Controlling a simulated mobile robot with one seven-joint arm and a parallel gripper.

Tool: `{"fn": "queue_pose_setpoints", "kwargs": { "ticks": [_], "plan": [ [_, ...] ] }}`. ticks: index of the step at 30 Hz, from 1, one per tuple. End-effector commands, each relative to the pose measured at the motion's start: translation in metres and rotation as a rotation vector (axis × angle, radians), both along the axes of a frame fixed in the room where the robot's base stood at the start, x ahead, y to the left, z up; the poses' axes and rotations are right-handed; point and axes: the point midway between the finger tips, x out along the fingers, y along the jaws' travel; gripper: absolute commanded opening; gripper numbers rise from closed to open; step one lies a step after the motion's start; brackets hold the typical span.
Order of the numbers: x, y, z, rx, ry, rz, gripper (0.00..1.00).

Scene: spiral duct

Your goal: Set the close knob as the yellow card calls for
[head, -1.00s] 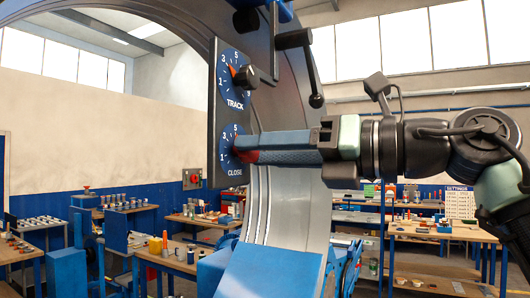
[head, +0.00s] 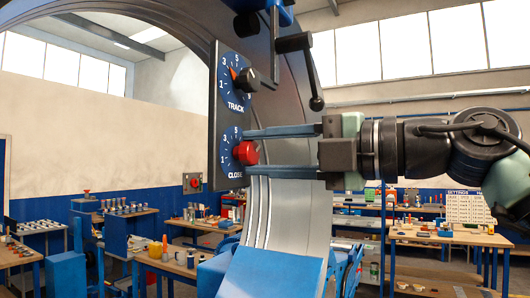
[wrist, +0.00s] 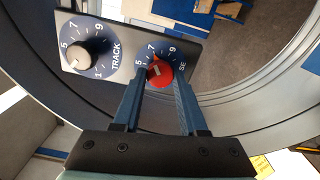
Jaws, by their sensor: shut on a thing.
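The red close knob (head: 246,153) sits on the lower blue dial of a dark upright panel (head: 214,120). My gripper (head: 248,152) is shut on it, one finger above and one below in the head view. The wrist view shows the knob (wrist: 158,74) between my fingertips (wrist: 157,84). My fingers hide part of the dial. A yellow piece, perhaps the card, shows at the lower right of the wrist view (wrist: 262,166); no writing on it is legible.
The black track knob (head: 247,78) is on the dial just above. A black crank handle (head: 312,70) hangs to its right, above my gripper. A large grey ring (head: 290,205) stands behind the panel. Workbenches and a settings board (head: 467,206) are in the background.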

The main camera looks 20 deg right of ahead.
Motion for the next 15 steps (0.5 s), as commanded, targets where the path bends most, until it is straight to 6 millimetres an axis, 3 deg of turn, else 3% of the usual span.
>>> {"fn": "queue_pose_setpoints", "kwargs": {
  "ticks": [15],
  "plan": [
    [-0.0001,-0.0004,0.0010,0.301,0.236,-0.001,0.00]
  ]
}}
